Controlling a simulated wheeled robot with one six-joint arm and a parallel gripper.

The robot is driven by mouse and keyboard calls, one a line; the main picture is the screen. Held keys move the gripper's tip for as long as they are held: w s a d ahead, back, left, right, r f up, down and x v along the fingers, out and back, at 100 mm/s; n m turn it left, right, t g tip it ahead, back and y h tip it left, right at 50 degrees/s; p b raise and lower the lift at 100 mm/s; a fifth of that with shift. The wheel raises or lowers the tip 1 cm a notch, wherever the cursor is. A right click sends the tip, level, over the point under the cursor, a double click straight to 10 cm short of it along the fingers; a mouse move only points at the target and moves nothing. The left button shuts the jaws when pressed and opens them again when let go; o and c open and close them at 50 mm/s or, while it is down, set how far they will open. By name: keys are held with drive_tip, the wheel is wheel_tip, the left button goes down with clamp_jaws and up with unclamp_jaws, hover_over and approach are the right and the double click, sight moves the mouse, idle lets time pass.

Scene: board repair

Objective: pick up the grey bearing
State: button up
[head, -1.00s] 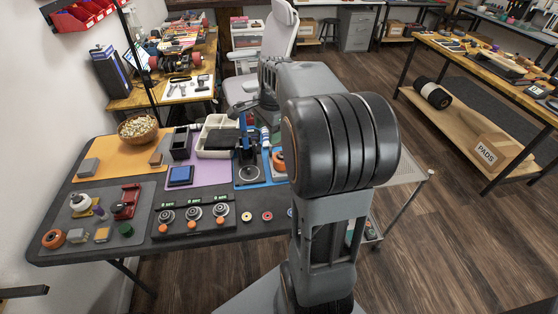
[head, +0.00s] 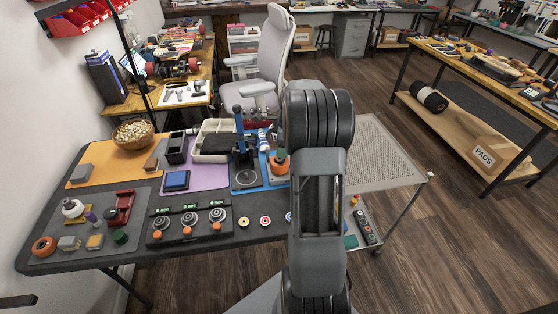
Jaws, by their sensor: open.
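I cannot pick out the grey bearing for certain. Three grey round pieces sit on a dark panel (head: 170,238) at the table's front: a left one (head: 159,222), a middle one (head: 189,218) and a right one (head: 217,214). They are too small to tell whether one is a bearing. Small ringed discs lie to their right, a yellow one (head: 243,221), a red one (head: 265,221) and a blue one (head: 288,216) partly behind my arm. My arm stands upright over the table's right part. My gripper is hidden behind it.
The dark table (head: 60,262) carries a wooden bowl (head: 133,134), a cream tray (head: 228,155), a blue press (head: 243,150) and a blue square box (head: 177,180). A grey mat (head: 80,215) at left holds several small parts. A mesh cart (head: 385,160) stands right.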

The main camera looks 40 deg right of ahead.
drive_tip(key=shift+w+a+f, duration=0.15)
drive_tip(key=shift+w+f, duration=0.05)
drive_tip(key=shift+f, duration=1.1)
drive_tip(key=shift+w+a+f, duration=0.15)
drive_tip(key=shift+f, duration=1.15)
drive_tip(key=c, duration=0.4)
drive_tip(key=o, duration=0.4)
drive_tip(key=shift+f, duration=0.1)
